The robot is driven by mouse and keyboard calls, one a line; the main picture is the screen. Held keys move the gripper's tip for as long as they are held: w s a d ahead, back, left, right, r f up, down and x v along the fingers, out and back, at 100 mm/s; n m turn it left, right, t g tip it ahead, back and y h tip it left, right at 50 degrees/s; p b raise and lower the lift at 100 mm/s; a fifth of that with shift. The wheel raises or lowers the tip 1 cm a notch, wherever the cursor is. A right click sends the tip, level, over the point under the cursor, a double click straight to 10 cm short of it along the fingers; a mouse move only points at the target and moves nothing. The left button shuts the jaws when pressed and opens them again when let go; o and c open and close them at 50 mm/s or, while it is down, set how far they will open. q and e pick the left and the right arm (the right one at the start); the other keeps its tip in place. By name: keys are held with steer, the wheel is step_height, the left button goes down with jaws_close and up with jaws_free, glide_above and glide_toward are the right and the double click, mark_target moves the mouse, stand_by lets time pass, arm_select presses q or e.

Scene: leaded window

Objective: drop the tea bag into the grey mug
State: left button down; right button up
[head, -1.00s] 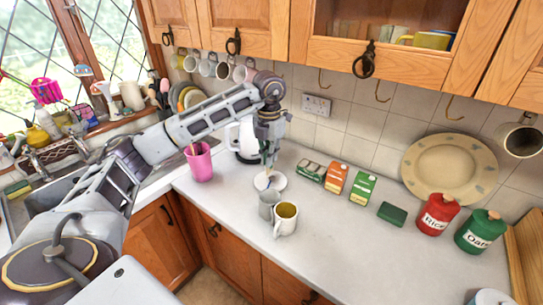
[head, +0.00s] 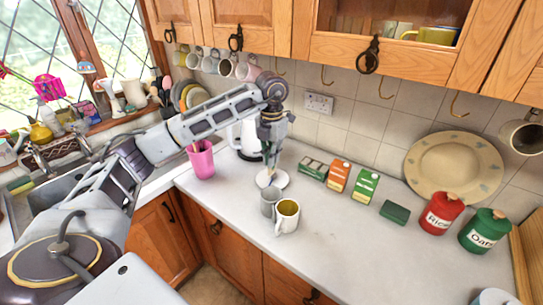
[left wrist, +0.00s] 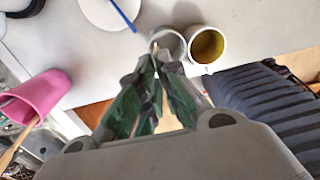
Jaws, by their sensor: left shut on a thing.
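The grey mug (head: 268,207) stands upright on the worktop, left of a white mug (head: 290,226) with a yellow-brown inside. My left gripper (head: 271,168) points down, behind the grey mug in the head view. In the left wrist view its fingertips (left wrist: 155,50) are closed together and overlap the left side of the grey mug (left wrist: 176,45). A small pale bit at the tips appears to be the tea bag (left wrist: 154,46); it is mostly hidden. I cannot tell its height over the rim. My right gripper is out of view.
A white saucer (head: 281,181) with a blue-handled thing lies behind the grey mug. A pink cup (head: 202,165) and a white kettle (head: 235,137) stand left of it. Several boxes stand right, before red and green canisters.

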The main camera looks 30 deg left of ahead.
mark_target(271, 175)
arm_select(q)
step_height(271, 175, down, 2)
steer(key=shift+f+b, duration=0.15)
steer(key=shift+b, duration=0.5)
steer(key=shift+f+b, duration=0.65)
steer(key=shift+f, duration=0.45)
steer(key=c, duration=1.6)
jaws_free()
steer(key=shift+o, duration=0.2)
steer(key=shift+r, duration=5.9)
